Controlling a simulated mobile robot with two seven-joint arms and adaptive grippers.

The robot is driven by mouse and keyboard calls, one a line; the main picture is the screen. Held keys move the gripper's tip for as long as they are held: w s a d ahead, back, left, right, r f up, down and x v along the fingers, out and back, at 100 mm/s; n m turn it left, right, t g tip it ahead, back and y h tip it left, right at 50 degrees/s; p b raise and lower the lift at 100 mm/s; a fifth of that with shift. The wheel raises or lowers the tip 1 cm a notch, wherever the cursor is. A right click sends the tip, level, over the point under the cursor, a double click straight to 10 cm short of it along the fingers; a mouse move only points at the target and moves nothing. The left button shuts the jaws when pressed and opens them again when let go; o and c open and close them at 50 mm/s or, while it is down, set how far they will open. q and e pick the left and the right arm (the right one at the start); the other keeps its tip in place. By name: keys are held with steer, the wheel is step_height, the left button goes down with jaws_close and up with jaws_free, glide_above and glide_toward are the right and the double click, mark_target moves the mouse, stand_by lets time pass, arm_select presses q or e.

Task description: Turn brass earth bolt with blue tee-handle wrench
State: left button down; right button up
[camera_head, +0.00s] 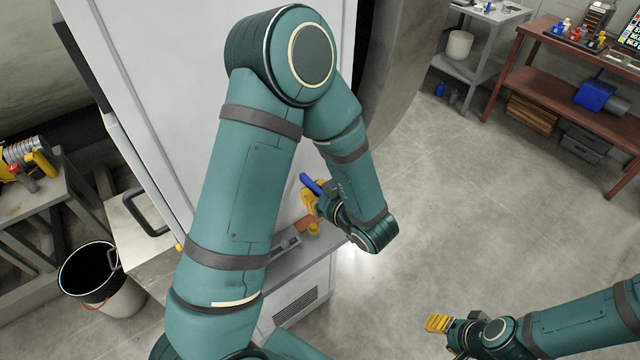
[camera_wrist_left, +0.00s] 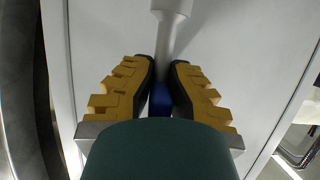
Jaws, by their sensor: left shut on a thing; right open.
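My left gripper (camera_head: 311,197) is shut on the blue tee-handle wrench (camera_head: 311,184), beside the white cabinet. In the left wrist view the yellow fingers stand either side of the blue handle (camera_wrist_left: 160,98). A pale grey shaft (camera_wrist_left: 172,35) runs up from there and widens at the top edge of the view. A small yellow, brass-like piece (camera_head: 314,229) sits by an orange-brown plate on the ledge below the gripper; I cannot tell whether it is the earth bolt. The wrench's far end is not clearly seen. My right gripper (camera_head: 438,323) is open and empty over the floor.
The white cabinet (camera_head: 185,70) stands behind my left arm, with a grey ledge (camera_head: 287,244) at its front. A bucket (camera_head: 120,298) is at lower left. A red-brown bench (camera_head: 530,85) and grey shelf stand at upper right. The floor between is clear.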

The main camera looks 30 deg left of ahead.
arm_select(q)
steer(key=shift+s, duration=0.3)
steer(key=shift+w+f+b, duration=0.1)
steer(key=shift+f+b, duration=1.9)
steer(key=shift+f, duration=0.9)
steer(key=shift+d+f, duration=0.1)
steer(key=shift+f, duration=1.15)
stand_by(0.6)
steer(key=c, duration=1.1)
jaws_free()
steer(key=shift+o, duration=0.2)
